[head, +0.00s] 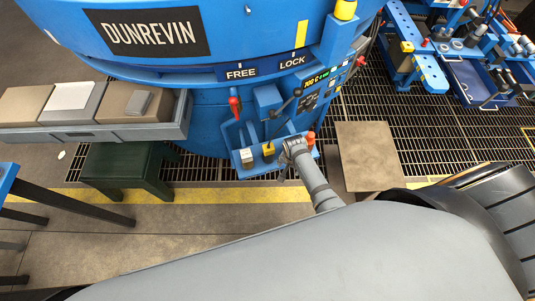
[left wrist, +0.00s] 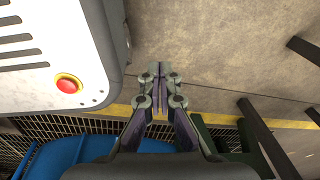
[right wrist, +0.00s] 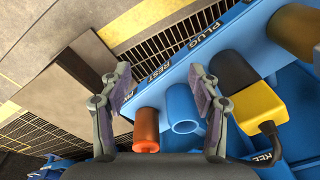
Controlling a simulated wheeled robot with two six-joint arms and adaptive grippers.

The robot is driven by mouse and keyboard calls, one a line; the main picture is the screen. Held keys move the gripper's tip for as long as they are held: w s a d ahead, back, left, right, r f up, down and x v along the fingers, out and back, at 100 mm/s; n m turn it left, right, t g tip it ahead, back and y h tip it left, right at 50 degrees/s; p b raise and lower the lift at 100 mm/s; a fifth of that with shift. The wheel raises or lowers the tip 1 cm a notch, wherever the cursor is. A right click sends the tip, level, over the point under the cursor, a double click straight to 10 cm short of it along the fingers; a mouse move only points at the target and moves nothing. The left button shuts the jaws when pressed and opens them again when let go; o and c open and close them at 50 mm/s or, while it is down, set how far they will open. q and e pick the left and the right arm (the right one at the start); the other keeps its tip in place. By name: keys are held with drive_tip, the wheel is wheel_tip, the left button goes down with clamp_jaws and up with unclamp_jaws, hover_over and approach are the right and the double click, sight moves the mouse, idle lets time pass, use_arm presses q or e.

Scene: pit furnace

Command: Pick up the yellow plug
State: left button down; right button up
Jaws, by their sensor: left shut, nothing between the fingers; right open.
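The yellow plug (right wrist: 258,106) is a blocky yellow piece with a dark cable, at the right of the right wrist view. It sits by a dark round socket (right wrist: 232,70) on the blue shelf (right wrist: 155,84). In the head view the yellow plug (head: 268,152) stands on the furnace's small shelf, beside my right gripper (head: 286,160). My right gripper (right wrist: 160,76) is open and empty; the plug is outside its fingers, to the right. An orange cylinder (right wrist: 146,130) and a blue tube (right wrist: 183,108) lie between or below the fingers. My left gripper (left wrist: 159,72) is shut and empty, away from the shelf.
The blue furnace (head: 205,75) fills the top middle of the head view. A white-topped block (head: 246,158) stands on the shelf left of the plug. A dark green stool (head: 128,165) stands at left. A blue tool bench (head: 470,75) is at upper right.

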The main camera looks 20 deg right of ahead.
sight(269, 147)
drive_tip(key=w+a+r+m, duration=0.2)
drive_tip(key=w+r+m, duration=0.1)
drive_tip(key=r, duration=0.1)
drive_tip(key=w+a+r+m+b, duration=0.1)
drive_tip(key=w+a+r+m, duration=0.1)
drive_tip(key=w+r+m, duration=0.1)
drive_tip(key=w+a+r+m+g+b, duration=0.1)
drive_tip(key=w+a+r+m, duration=0.1)
drive_tip(key=w+r, duration=0.2)
drive_tip(key=shift+r+m, duration=0.4)
drive_tip(key=shift+r, duration=0.55)
drive_tip(key=shift+a+r, duration=0.1)
wheel_tip(269, 147, down, 5)
drive_tip(key=shift+f+b, duration=0.2)
drive_tip(key=shift+b, duration=0.3)
drive_tip(key=f, duration=0.3)
drive_tip(key=f+b, duration=0.1)
drive_tip(key=f, duration=0.1)
drive_tip(key=shift+s+d+f, duration=0.1)
drive_tip(key=shift+s+d, duration=0.1)
drive_tip(key=shift+s, duration=0.1)
use_arm(q)
drive_tip(key=f, duration=0.3)
drive_tip(key=w+f, duration=0.1)
drive_tip(key=f, duration=0.1)
drive_tip(key=shift+a, duration=0.4)
use_arm(e)
drive_tip(key=c, duration=1.3)
